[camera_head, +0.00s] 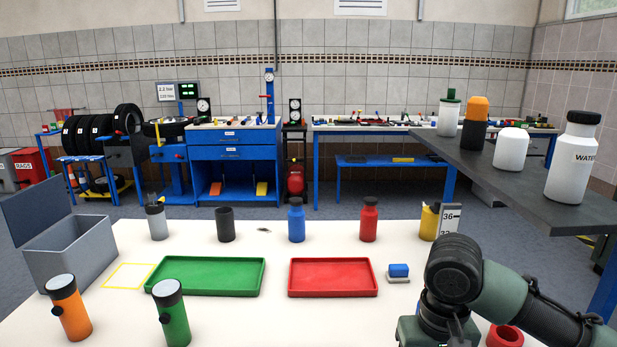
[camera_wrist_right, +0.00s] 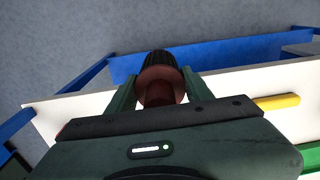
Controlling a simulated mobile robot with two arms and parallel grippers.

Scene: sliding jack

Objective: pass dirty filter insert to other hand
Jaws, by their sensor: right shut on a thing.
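My right gripper (camera_wrist_right: 160,92) is shut on a dark red-brown round piece (camera_wrist_right: 160,90) with a black ribbed end (camera_wrist_right: 158,66), which I take to be the dirty filter insert. Its lower part is hidden behind the gripper body. In the head view my right arm comes in at the lower right, and its wrist reaches the bottom edge. The fingertips and the held piece cannot be made out there. My left gripper is not in view.
The white table (camera_head: 275,310) bears a green tray (camera_head: 207,291), a red tray (camera_head: 332,293), an open grey box (camera_head: 75,265) and several bottles. A red ring-shaped piece (camera_head: 505,337) shows beside my right wrist. A dark shelf (camera_head: 500,183) overhangs the right. The table's front middle is clear.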

